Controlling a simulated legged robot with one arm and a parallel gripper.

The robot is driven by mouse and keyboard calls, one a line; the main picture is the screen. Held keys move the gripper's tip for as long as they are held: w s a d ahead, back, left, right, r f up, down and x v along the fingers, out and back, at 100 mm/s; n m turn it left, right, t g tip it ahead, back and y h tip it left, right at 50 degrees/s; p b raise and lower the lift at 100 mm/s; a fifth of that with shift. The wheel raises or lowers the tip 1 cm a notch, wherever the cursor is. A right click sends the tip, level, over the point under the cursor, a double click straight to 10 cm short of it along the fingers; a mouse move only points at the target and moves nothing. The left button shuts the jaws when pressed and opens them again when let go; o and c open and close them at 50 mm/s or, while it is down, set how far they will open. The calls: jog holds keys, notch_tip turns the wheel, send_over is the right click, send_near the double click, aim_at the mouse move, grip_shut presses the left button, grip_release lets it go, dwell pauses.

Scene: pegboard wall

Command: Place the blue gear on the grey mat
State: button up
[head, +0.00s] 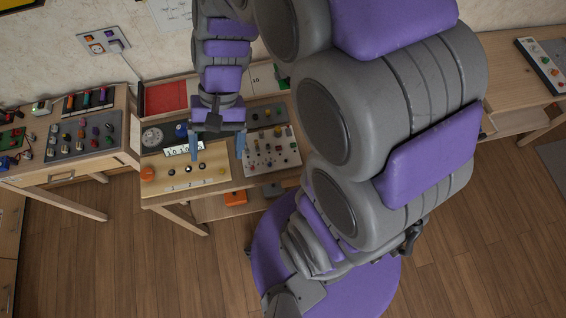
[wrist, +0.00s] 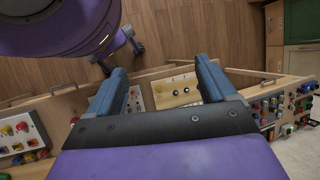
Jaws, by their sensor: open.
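My gripper (head: 216,147) is open above the middle table, its two blue-grey fingers spread apart. In the wrist view my gripper (wrist: 162,68) shows nothing between its fingertips except the table further off. A small blue round thing (head: 181,130) is on the middle table, just left of the left finger in the head view. It may be the blue gear, but it is too small to tell teeth. A flat grey patch (head: 553,154) lies on the floor at the right edge; I cannot tell whether it is the grey mat. No other clear gear shows.
The middle table bears a wooden panel (head: 190,177) with knobs, a grey button panel (head: 270,150), a dial (head: 152,136) and a red panel (head: 165,97). A left table (head: 118,125) holds a grey switch board (head: 85,136). My arm hides much of the right side.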

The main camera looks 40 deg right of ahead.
jog(key=s+d+r+n+h, duration=0.1)
jog(key=s+d+n+h, duration=0.1)
jog(key=s+d, duration=0.2)
jog(key=s+d+r+n+t+h, duration=0.1)
jog(key=s+d+n+h, duration=0.1)
jog(key=s, duration=0.6)
jog(key=shift+s+d+r+h, duration=0.3)
jog(key=shift+s+d+h, duration=0.1)
jog(key=shift+d, duration=0.5)
jog(key=shift+w, duration=0.15)
